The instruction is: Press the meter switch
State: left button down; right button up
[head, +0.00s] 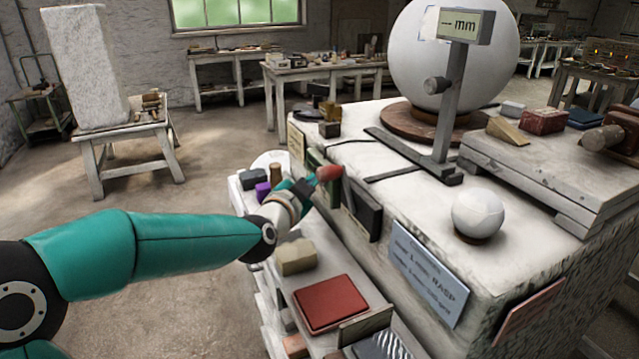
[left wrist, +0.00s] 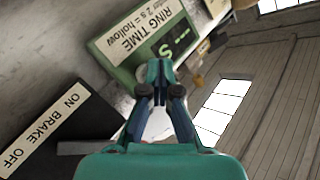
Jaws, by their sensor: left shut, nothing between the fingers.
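A green meter box (left wrist: 140,40) labelled "RING TIME 2 s = hollow" shows in the left wrist view, with a dark display reading "S" (left wrist: 177,42). In the head view its green side (head: 316,172) is on the front of the white bench, partly behind my gripper. My left gripper (head: 312,188) is shut and empty, close to the box. In the left wrist view its fingertips (left wrist: 160,68) overlap the box's lower edge; I cannot tell whether they touch. A red rounded piece (head: 329,173) shows by the fingertips. I cannot make out a switch. My right gripper is not visible.
A dark "ON BRAKE OFF" panel (left wrist: 60,130) is beside the meter; it also shows in the head view (head: 362,206). A stand with an "mm" display (head: 462,25) and a large white sphere (head: 425,60) are on the bench. A red pad (head: 331,303) lies below.

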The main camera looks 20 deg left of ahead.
pick_arm(q)
jog(key=s+a+b, duration=0.4)
jog(key=shift+s, duration=0.25)
dwell(0.3)
jog(key=shift+f, duration=0.1)
